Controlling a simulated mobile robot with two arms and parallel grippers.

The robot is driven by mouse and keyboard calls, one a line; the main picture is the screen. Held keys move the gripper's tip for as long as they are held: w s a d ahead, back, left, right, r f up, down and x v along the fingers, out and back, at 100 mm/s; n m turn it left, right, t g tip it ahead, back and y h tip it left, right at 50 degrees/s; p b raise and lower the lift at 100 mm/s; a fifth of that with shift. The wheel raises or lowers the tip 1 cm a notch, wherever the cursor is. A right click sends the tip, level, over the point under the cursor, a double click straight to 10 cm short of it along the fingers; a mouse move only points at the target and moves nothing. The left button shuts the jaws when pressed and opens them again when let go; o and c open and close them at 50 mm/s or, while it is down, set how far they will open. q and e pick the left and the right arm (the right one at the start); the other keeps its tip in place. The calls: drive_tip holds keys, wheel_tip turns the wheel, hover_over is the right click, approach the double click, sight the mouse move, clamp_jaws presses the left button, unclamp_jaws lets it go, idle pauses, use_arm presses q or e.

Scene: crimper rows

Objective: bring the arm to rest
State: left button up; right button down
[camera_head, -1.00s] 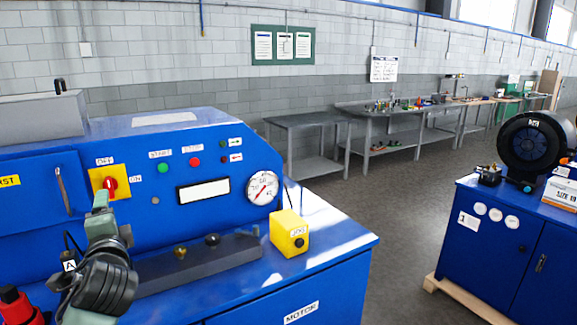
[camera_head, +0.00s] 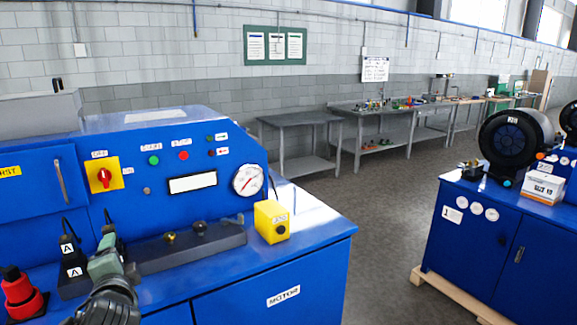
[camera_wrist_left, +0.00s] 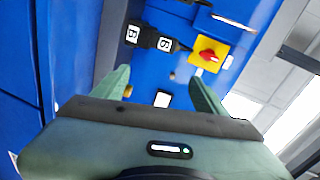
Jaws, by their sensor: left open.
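The blue machine panel (camera_head: 140,205) fills the left of the head view, with a red rotary knob on a yellow plate (camera_head: 104,176). My left gripper (camera_head: 106,240) is below that knob and apart from it, over the front of the machine top. In the left wrist view the two fingers of my left gripper (camera_wrist_left: 163,90) are spread with nothing between them. The yellow plate with the red knob (camera_wrist_left: 207,54) shows beyond the fingertips in that view. My right gripper is not in view.
Another blue cabinet (camera_head: 470,232) stands across open floor (camera_head: 385,215).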

use_arm(q)
drive_tip(key=s+d+f+n+g+h, duration=0.2)
drive_tip(key=s+d+f, duration=0.3)
drive_tip(key=f, duration=0.4)
drive_tip(key=s+d+f+n+g+h, duration=0.1)
drive_tip(key=s+d+f+g+h, duration=0.1)
drive_tip(key=s+f, duration=0.6)
drive_tip(key=s+d+f+n+g+h, duration=0.25)
drive_tip(key=s+d+f, duration=0.3)
drive_tip(key=s, duration=0.55)
drive_tip(key=s+d+f+n+g+h, duration=0.1)
drive_tip(key=s+d+f+n+g, duration=0.25)
drive_tip(key=s+f, duration=0.55)
wheel_tip(320, 180, down, 24)
drive_tip(key=s+g+b, duration=0.2)
drive_tip(key=s+a+f+m+g+b, duration=0.1)
drive_tip(key=s+a+f, duration=0.1)
drive_tip(key=s+f, duration=1.5)
drive_tip(key=shift+s+a+f, duration=0.25)
drive_tip(key=shift+a+f, duration=0.1)
drive_tip(key=shift+f, duration=0.45)
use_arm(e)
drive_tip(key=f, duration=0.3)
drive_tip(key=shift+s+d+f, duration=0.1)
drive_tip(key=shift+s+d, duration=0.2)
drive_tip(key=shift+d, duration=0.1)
